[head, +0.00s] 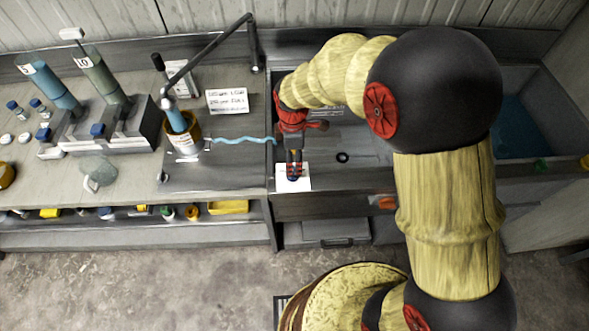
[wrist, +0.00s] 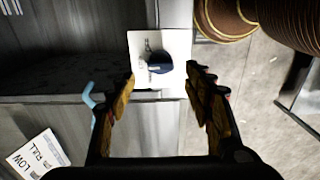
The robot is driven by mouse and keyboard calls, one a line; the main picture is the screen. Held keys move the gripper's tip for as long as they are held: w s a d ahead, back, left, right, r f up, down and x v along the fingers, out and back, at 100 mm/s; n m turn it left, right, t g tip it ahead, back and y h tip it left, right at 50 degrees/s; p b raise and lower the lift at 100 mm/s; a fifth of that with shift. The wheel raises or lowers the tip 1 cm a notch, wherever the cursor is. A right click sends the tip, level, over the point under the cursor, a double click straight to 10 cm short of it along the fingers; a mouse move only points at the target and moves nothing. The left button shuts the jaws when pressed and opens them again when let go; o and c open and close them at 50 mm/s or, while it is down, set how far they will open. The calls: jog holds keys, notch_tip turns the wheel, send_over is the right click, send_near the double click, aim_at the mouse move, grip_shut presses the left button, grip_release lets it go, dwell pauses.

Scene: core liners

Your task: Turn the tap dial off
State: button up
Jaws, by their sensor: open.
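The dial (wrist: 159,62) is a dark blue knob on a white plate (wrist: 140,42) with small dark markings, seen in the wrist view. A pale mark or pointer shows at its left side. In the head view the white plate (head: 304,183) sits at the front edge of the sink unit, and the dial is mostly hidden by my fingers. My gripper (wrist: 161,76) is open, its fingers on either side of the dial in the picture. I cannot tell whether they touch it. In the head view my gripper (head: 294,170) is over the plate.
A light blue wavy strip (head: 240,140) runs from an orange-rimmed container (head: 185,143) towards the sink. Blue and green cylinders (head: 55,90) stand at left. A basin (head: 523,120) with blue contents is at right.

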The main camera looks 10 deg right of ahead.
notch_tip(320, 180, down, 7)
jog(key=shift+r+b, duration=0.1)
jog(key=shift+b, duration=0.35)
jog(key=shift+c, duration=0.8)
jog(key=c, duration=1)
